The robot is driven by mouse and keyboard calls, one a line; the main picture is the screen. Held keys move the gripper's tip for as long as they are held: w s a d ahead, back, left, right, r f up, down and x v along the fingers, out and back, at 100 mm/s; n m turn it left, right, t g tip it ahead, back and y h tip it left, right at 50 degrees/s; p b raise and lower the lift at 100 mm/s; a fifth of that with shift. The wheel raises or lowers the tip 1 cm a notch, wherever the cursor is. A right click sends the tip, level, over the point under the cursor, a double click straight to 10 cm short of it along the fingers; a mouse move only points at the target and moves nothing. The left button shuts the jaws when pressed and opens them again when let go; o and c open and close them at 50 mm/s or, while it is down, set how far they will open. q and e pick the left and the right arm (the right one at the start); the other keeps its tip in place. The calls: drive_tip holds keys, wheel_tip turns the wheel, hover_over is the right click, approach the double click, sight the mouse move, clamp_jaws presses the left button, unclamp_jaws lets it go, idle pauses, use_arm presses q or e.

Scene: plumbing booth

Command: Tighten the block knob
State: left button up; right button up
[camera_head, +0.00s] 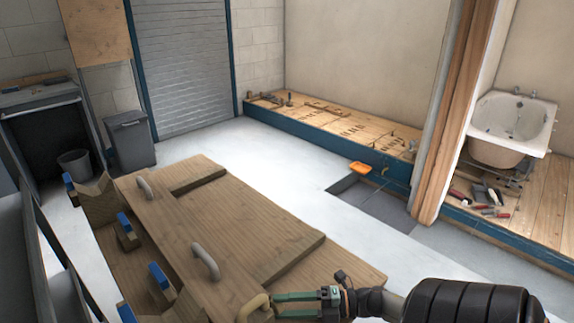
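A wooden bench (222,225) fills the lower left, with wooden blocks carrying blue parts along its left side, such as one wooden block (127,236). I cannot tell which part is the block knob. A tan curved handle (250,305) stands at the bench's near edge, cut by the bottom of the picture. My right gripper (273,304), with green fingers, reaches in from the right with its tips at this handle. I cannot tell whether it touches or grips it. My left gripper is not in view.
Two grey curved handles, one farther (145,187) and one nearer (206,261), rise from the bench top. A recess (372,200) opens in the pale floor beside an orange tray (361,168). Tools lie below a white basin (514,120) at right. The floor beyond the bench is clear.

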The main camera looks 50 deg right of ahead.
clamp_jaws()
drive_tip(key=shift+r+p, duration=0.25)
drive_tip(key=shift+p, duration=0.4)
drive_tip(key=m+g+p, duration=0.1)
drive_tip(key=p, duration=0.2)
drive_tip(key=r+m+g+h+p, duration=0.1)
drive_tip(key=p, duration=0.2)
drive_tip(key=shift+w+d+g+p, duration=0.1)
drive_tip(key=shift+w+g+p, duration=0.05)
drive_tip(key=shift+g+p, duration=0.2)
drive_tip(key=shift+f+m+g+p, duration=0.1)
drive_tip(key=shift+m+g+p, duration=0.35)
drive_tip(key=shift+m+g, duration=0.15)
drive_tip(key=shift+w+f+m+g+h, duration=0.1)
drive_tip(key=shift+m+g+h, duration=0.2)
drive_tip(key=shift+g+h, duration=0.1)
drive_tip(key=shift+p, duration=0.3)
drive_tip(key=shift+o, duration=0.6)
unclamp_jaws()
